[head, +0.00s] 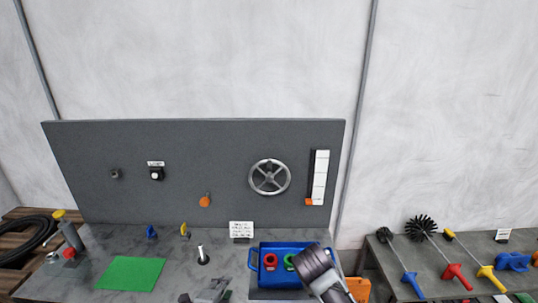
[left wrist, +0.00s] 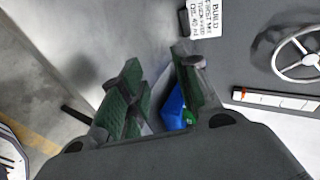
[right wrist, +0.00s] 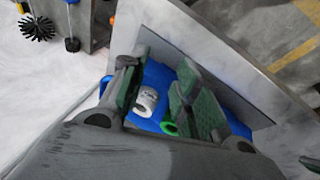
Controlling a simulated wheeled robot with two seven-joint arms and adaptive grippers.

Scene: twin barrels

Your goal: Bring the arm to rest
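My left gripper (head: 212,290) is at the bottom edge of the head view, above the bench and left of the blue tray (head: 254,262). In the left wrist view its green-padded fingers (left wrist: 160,75) stand apart with nothing gripped between them. My right arm (head: 325,275) reaches over the tray's right part, and its gripper is hidden in the head view. In the right wrist view the right fingers (right wrist: 158,85) are apart above the tray. A white cylinder (right wrist: 147,101) and a green ring (right wrist: 170,128) lie in the tray between and below the fingers, not visibly gripped.
A red ring piece (head: 270,262) sits in the tray. A green mat (head: 131,273) lies on the bench at left, and a small upright post (head: 202,255) stands near the left gripper. A grey panel with a handwheel (head: 269,177) stands behind. Brushes (head: 455,270) lie on the right-hand table.

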